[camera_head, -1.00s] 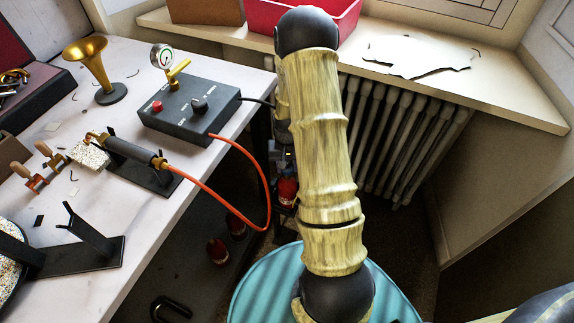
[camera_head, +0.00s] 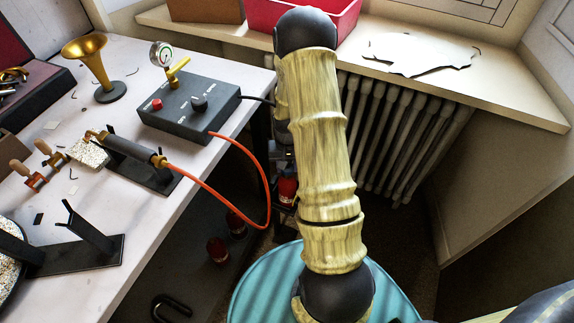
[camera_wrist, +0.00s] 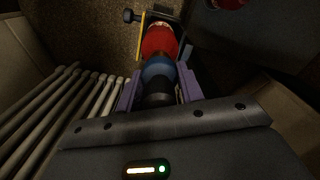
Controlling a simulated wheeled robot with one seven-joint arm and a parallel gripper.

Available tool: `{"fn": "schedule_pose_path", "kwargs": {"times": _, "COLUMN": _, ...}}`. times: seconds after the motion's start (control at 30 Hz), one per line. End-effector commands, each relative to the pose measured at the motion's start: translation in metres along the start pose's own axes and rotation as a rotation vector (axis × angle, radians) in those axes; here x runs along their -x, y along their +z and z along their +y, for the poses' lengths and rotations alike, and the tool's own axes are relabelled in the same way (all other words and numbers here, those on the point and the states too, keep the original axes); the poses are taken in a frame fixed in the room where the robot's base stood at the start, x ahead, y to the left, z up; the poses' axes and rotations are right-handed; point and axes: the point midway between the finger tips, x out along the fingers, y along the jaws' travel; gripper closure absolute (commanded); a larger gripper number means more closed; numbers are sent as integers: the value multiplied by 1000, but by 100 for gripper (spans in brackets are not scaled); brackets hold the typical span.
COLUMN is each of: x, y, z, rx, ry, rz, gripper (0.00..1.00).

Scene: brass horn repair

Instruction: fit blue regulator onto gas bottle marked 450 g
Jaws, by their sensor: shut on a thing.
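In the wrist view my gripper (camera_wrist: 160,92), with purple fingers, is shut on the blue regulator (camera_wrist: 158,70), whose black end lies between the fingers. A red gas bottle (camera_wrist: 160,40) is in line just beyond the regulator. The two look close together or touching; I cannot tell whether the regulator is seated. The bottle's marking is not readable. In the head view a red bottle (camera_head: 288,188) shows low beside my arm, partly hidden by it. My gripper and the regulator are hidden or indistinct there.
A ribbed radiator (camera_head: 390,140) stands close by. More red-capped bottles (camera_head: 217,250) are under the white workbench (camera_head: 120,215). An orange hose (camera_head: 225,205) hangs off the bench edge.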

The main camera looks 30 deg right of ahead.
Motion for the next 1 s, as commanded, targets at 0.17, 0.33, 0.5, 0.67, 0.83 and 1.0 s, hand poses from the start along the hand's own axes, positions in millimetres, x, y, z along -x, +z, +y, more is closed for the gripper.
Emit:
{"fn": "schedule_pose_path", "kwargs": {"times": 0.17, "x": -2, "y": 0, "z": 0, "rx": 0, "ry": 0, "rz": 0, "gripper": 81}}
{"fn": "schedule_pose_path", "kwargs": {"times": 0.33, "x": -5, "y": 0, "z": 0, "rx": 0, "ry": 0, "rz": 0, "gripper": 81}}
{"fn": "schedule_pose_path", "kwargs": {"times": 0.5, "x": -6, "y": 0, "z": 0, "rx": 0, "ry": 0, "rz": 1, "gripper": 81}}
{"fn": "schedule_pose_path", "kwargs": {"times": 0.67, "x": -6, "y": 0, "z": 0, "rx": 0, "ry": 0, "rz": 1, "gripper": 81}}
{"fn": "schedule_pose_path", "kwargs": {"times": 0.83, "x": -6, "y": 0, "z": 1, "rx": -2, "ry": 0, "rz": 0, "gripper": 37}}
{"fn": "schedule_pose_path", "kwargs": {"times": 1.0, "x": -6, "y": 0, "z": 2, "rx": -3, "ry": 0, "rz": 0, "gripper": 37}}
